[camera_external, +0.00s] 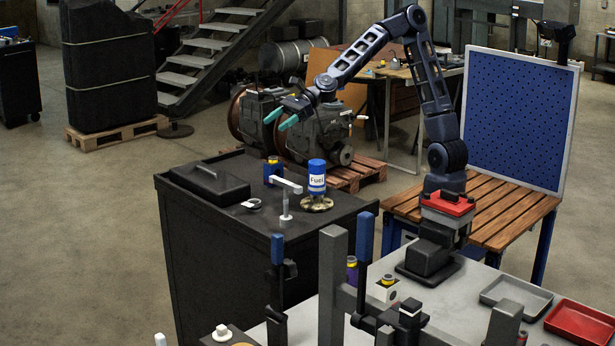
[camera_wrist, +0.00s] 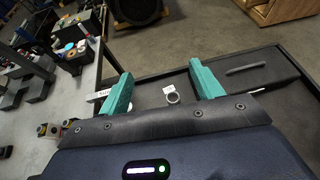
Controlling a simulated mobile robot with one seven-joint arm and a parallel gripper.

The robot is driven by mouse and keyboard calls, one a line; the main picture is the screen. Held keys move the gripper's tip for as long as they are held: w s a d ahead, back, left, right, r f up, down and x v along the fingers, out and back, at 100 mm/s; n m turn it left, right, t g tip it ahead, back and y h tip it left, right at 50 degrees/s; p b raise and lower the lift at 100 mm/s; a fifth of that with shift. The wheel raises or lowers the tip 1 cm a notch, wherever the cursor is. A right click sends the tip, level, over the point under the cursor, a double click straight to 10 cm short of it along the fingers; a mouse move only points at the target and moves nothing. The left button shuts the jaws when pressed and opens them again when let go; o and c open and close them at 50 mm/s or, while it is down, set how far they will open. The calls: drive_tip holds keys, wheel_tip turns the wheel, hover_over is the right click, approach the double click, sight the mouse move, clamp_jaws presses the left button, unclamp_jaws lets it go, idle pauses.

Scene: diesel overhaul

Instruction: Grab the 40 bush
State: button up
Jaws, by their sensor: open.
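A small metal ring (camera_external: 251,203) with a white tag lies on the black cabinet top (camera_external: 232,222), near a flat black case. It looks like the bush, but I cannot read its tag. In the wrist view the ring (camera_wrist: 173,97) shows between my two fingers, with its white tag beside it. My gripper (camera_external: 281,119) has teal fingers and is held high above the cabinet, clear of everything on it. In the wrist view my gripper (camera_wrist: 150,58) is open and empty, its fingers wide apart.
A grey bench with a red tray (camera_external: 581,322) is at right. Gearbox-like castings (camera_external: 325,135) sit on a pallet behind.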

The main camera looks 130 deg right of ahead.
drive_tip(key=d, duration=0.1)
approach(252, 206)
drive_tip(key=shift+m, duration=0.3)
drive_tip(key=s+d, duration=0.2)
drive_tip(key=s, duration=0.1)
drive_tip(key=shift+s+d, duration=0.3)
drive_tip(key=shift+s, duration=0.05)
drive_tip(key=shift+x, duration=2.85)
drive_tip(key=shift+f+x, duration=0.1)
drive_tip(key=shift+x, duration=1.2)
drive_tip(key=shift+f+x, duration=0.15)
drive_tip(key=shift+x, duration=1.15)
drive_tip(key=shift+s+a+r, duration=0.1)
drive_tip(key=shift+c, duration=0.5)
drive_tip(key=c, duration=1)
